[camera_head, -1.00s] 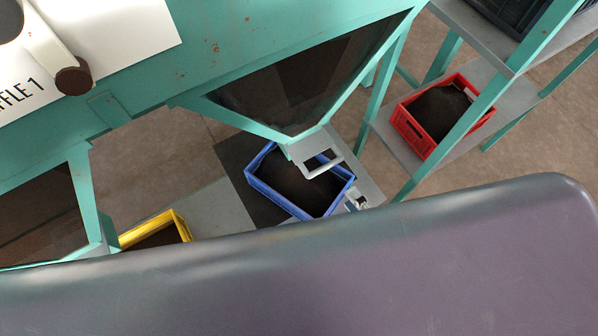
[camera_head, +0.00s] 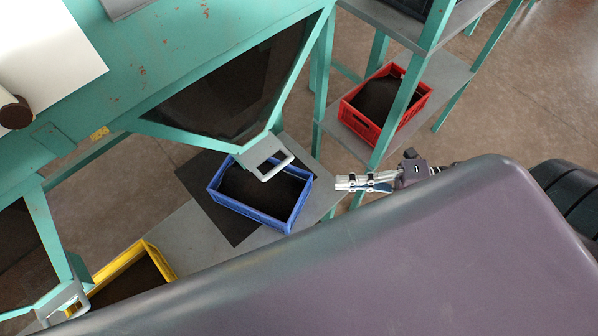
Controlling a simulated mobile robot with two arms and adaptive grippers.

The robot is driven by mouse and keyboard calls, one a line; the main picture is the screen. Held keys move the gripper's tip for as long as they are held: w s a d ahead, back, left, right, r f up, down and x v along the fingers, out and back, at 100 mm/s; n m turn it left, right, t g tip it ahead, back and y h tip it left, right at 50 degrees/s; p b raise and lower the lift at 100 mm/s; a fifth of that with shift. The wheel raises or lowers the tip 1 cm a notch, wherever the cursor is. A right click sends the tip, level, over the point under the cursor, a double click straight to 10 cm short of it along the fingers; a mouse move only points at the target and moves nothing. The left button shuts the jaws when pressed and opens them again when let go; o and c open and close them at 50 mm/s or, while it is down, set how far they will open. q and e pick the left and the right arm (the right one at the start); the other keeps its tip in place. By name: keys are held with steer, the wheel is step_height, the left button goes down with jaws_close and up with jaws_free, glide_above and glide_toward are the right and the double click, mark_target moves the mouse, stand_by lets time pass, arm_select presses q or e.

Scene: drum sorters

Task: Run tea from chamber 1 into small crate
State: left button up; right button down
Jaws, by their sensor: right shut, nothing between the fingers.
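A blue crate (camera_head: 303,205) with dark tea in it stands on a black mat under a teal chamber (camera_head: 225,95) with a dark window. A grey handle (camera_head: 268,166) at the chamber's lower outlet hangs over the crate's back part. No number for this chamber is readable. My right gripper (camera_head: 345,182) is shut and empty, to the right of the blue crate and apart from the handle. A yellow crate (camera_head: 160,262) with dark contents sits at the lower left, below a second chamber (camera_head: 22,245) with its own handle (camera_head: 62,303). My left gripper is not in view.
A red crate (camera_head: 352,119) of dark material sits on a grey shelf (camera_head: 440,75) with teal posts. A post (camera_head: 400,110) stands in front of that crate. My own grey-purple body covers the lower part of the view. Brown floor is open at right.

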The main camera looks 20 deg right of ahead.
mark_target(286, 164)
steer(key=w+a+f+p, duration=0.2)
steer(key=w+a, duration=0.6)
steer(key=a, duration=0.1)
steer(key=shift+a, duration=0.3)
steer(key=shift+w+a+f+b, duration=0.1)
steer(key=shift+w+a+b, duration=0.2)
steer(key=shift+w, duration=0.5)
steer(key=shift+w+a+b, duration=0.2)
steer(key=shift+w+b, duration=0.15)
steer(key=shift+w, duration=0.4)
steer(key=shift+r, duration=0.2)
